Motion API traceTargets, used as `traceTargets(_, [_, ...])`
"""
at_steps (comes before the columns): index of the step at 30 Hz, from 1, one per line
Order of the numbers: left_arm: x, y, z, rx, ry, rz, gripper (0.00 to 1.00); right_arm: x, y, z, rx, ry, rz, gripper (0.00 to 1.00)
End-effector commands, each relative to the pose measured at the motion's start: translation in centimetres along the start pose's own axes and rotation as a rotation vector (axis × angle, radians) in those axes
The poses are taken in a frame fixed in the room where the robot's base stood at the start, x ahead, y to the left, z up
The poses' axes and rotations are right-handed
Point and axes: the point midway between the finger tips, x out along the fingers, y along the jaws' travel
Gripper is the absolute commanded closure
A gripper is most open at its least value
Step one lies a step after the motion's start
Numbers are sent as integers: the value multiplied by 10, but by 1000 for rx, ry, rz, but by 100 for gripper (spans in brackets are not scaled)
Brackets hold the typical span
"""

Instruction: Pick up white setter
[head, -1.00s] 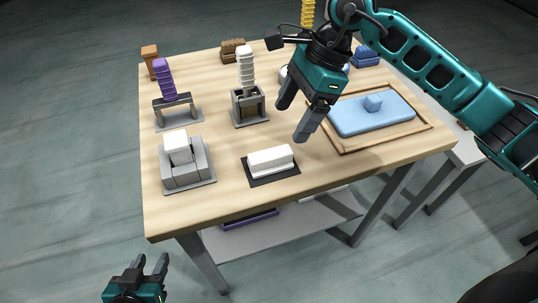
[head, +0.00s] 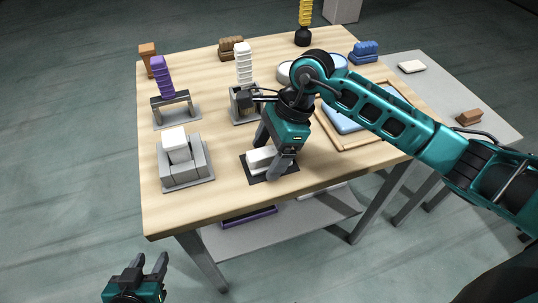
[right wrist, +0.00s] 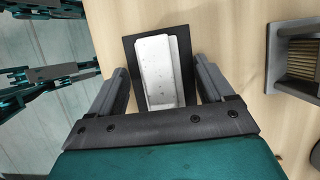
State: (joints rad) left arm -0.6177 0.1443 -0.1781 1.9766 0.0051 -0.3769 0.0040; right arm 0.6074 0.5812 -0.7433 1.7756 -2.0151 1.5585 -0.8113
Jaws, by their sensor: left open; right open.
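The white setter (head: 262,158) is a white block lying on a dark flat pad (head: 256,178) near the table's front edge. In the right wrist view the white setter (right wrist: 155,70) lies between the two fingers, with the dark pad (right wrist: 184,32) under it. My right gripper (head: 268,158) is open above and around the setter, one finger on each side; gaps show between fingers and block. It also shows in the right wrist view (right wrist: 162,88). My left gripper (head: 151,264) is open and empty, low in front of the table.
A grey block stand with a white cube (head: 175,140) is left of the setter. Behind stand a grey stand with a white ribbed handle (head: 243,65) and one with a purple handle (head: 162,78). A wood-framed tray (head: 352,145) with a blue slab is on the right.

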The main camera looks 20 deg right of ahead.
Motion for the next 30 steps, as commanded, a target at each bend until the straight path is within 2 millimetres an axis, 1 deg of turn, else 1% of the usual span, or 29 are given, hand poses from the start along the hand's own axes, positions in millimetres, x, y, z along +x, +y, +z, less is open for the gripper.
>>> traceTargets(2, [0,0,0,0,1,0,57,0,0,0,0,0,0,19])
traceTargets(3, [0,0,0,0,1,0,57,0,0,0,0,0,0,22])
traceTargets(22, [0,0,-2,0,3,-1,57,-1,0,0,0,0,0,82])
traceTargets(23, [0,0,-2,0,3,-1,57,-1,0,0,0,-1,-1,84])
traceTargets(30, [0,0,-2,1,3,0,57,-2,0,0,0,-1,-1,84])
